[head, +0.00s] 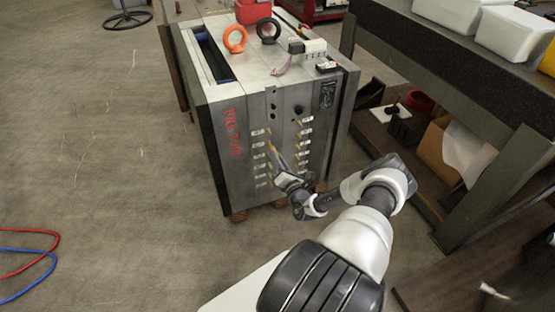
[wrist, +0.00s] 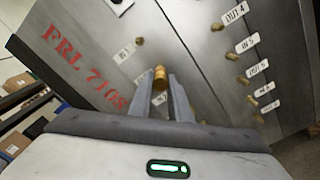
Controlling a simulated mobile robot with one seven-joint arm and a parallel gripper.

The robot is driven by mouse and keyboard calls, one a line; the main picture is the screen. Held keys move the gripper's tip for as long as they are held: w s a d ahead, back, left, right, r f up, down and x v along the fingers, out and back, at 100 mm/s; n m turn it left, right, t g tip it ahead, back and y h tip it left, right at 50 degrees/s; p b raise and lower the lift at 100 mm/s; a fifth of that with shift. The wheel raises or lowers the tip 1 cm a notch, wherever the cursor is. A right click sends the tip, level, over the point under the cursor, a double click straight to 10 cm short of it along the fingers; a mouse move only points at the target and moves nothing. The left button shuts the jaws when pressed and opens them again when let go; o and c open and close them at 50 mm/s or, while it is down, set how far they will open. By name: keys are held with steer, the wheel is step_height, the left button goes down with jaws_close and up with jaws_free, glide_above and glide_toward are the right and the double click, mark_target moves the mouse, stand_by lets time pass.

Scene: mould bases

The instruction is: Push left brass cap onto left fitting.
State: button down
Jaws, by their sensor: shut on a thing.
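My gripper (wrist: 161,82) is shut on a small brass cap (wrist: 160,76), which sits between the fingertips in the wrist view. In the head view my gripper (head: 277,158) is at the front face of the steel mould base (head: 232,115), near the left column of white labels. A brass fitting (wrist: 140,41) sticks out of the face just beyond the cap, up and to the left in the wrist view, beside a white label (wrist: 125,52). I cannot tell whether the cap touches any fitting; the face directly behind it is partly hidden.
More brass fittings, such as one (wrist: 232,56), line the right side beside white labels (wrist: 247,44). An orange lifting eye (head: 235,39) and a black one (head: 268,30) stand on top. A workbench (head: 470,75) stands to the right. Floor at the left is mostly clear.

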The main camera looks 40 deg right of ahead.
steer(key=shift+w+d, duration=0.1)
steer(key=shift+w, duration=0.15)
steer(key=shift+w+b, duration=0.3)
steer(key=shift+w+d, duration=0.1)
steer(key=shift+w, duration=0.1)
stand_by(0.4)
steer(key=shift+w+d, duration=0.1)
steer(key=shift+w, duration=0.2)
steer(key=shift+w+b, duration=0.2)
steer(key=shift+b, duration=0.1)
steer(key=shift+w+d, duration=0.1)
steer(key=shift+w, duration=0.15)
steer(key=shift+r, duration=0.1)
steer(key=c, duration=1.2)
jaws_free()
steer(key=shift+o, duration=0.2)
